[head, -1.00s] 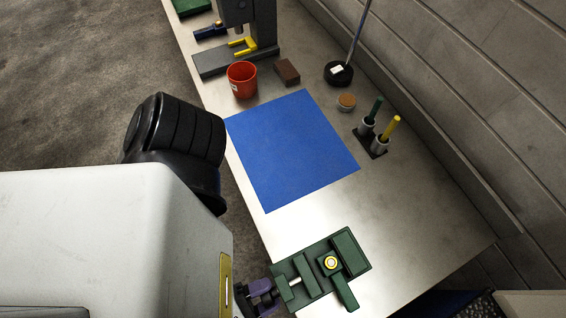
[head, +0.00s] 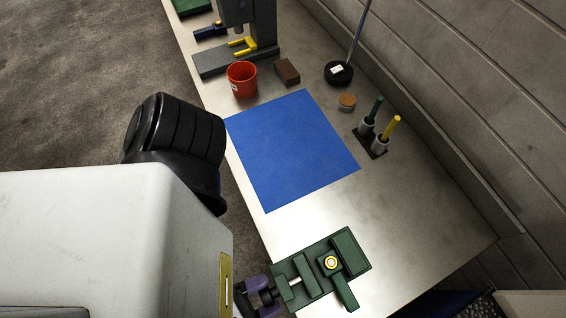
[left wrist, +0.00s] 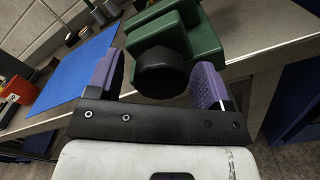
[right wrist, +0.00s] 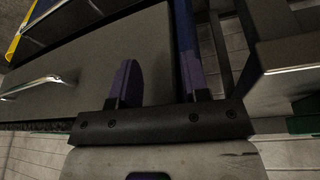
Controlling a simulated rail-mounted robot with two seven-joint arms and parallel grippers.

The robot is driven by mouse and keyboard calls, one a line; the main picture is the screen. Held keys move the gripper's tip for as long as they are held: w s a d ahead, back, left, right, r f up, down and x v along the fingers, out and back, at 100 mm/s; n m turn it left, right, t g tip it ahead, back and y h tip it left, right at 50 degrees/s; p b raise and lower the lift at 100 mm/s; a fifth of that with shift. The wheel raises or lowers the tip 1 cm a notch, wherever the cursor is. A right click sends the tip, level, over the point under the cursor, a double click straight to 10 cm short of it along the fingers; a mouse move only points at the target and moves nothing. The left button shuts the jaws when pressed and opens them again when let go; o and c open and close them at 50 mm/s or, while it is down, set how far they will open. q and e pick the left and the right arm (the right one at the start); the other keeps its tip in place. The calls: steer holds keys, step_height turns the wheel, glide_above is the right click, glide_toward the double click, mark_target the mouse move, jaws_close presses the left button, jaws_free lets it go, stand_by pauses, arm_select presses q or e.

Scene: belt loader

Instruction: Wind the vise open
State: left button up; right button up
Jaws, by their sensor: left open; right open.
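The green vise (head: 348,252) sits at the near end of the steel bench. In the left wrist view the vise (left wrist: 185,25) has a round black knob (left wrist: 160,73) facing me. My left gripper (head: 263,297) is open, with its purple fingers on either side of the knob, visibly apart from it. My right gripper (right wrist: 158,80) is open and empty, away from the vise; it is out of the head view.
A blue mat (head: 290,150) lies mid-bench. Beyond it stand a red cup (head: 242,80), a brown block (head: 287,72), and a dark press (head: 262,30). A holder with green and yellow handles (head: 378,140) is near the wall. In the right wrist view a grey panel (right wrist: 90,65) lies ahead.

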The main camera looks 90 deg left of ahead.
arm_select(q)
steer(key=b+v, duration=0.1)
steer(key=v, duration=1.2)
steer(key=shift+s+b, duration=0.3)
steer(key=shift+b, duration=0.1)
steer(key=shift+d, duration=0.1)
